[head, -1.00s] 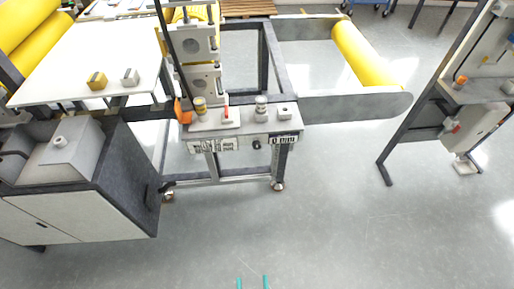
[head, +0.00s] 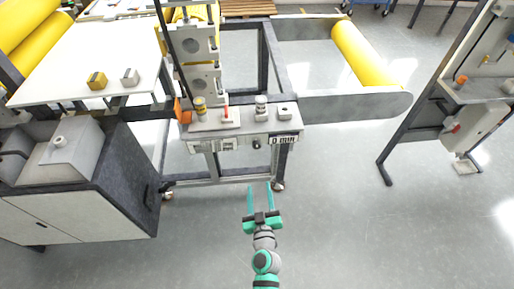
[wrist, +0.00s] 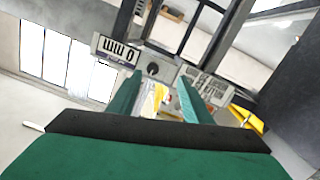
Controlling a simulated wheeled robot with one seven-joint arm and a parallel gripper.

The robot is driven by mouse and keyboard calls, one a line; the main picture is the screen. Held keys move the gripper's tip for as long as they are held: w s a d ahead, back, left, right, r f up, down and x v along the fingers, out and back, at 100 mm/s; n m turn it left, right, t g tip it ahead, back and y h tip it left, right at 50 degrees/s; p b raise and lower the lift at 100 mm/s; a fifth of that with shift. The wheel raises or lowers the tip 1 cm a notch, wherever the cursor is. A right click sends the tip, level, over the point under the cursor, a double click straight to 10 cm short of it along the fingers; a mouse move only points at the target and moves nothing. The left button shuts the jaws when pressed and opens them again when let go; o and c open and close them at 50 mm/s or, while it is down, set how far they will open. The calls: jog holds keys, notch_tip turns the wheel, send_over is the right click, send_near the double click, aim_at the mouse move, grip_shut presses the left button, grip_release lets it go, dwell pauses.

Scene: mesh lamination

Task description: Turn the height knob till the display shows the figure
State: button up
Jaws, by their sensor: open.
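The machine's front panel carries a white display (head: 283,140) at its right end, reading about "0 mm". The display also shows upside down in the wrist view (wrist: 117,49), with the same figure. A small dark round knob (head: 256,144) sits on the panel left of the display; it also shows in the wrist view (wrist: 152,69), beyond my fingertips. I cannot read a label naming it the height knob. My gripper (head: 260,186) is open and empty, its teal fingers (wrist: 160,82) pointing at the panel. It is apart from the knob.
A second label plate (head: 212,146) is on the panel's left. A grey cabinet (head: 110,185) is at left. The floor in front is clear.

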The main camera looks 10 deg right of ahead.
jog(key=n, duration=0.1)
send_near(257, 147)
jog(key=shift+t+y, duration=0.3)
jog(key=shift+t, duration=0.1)
jog(key=w, duration=0.9)
jog(key=shift+w+d+f, duration=0.15)
jog(key=shift+w+f, duration=0.1)
jog(key=shift+f, duration=0.05)
jog(key=shift+s, duration=0.1)
jog(key=shift+c, duration=0.6)
jog(key=c, duration=0.9)
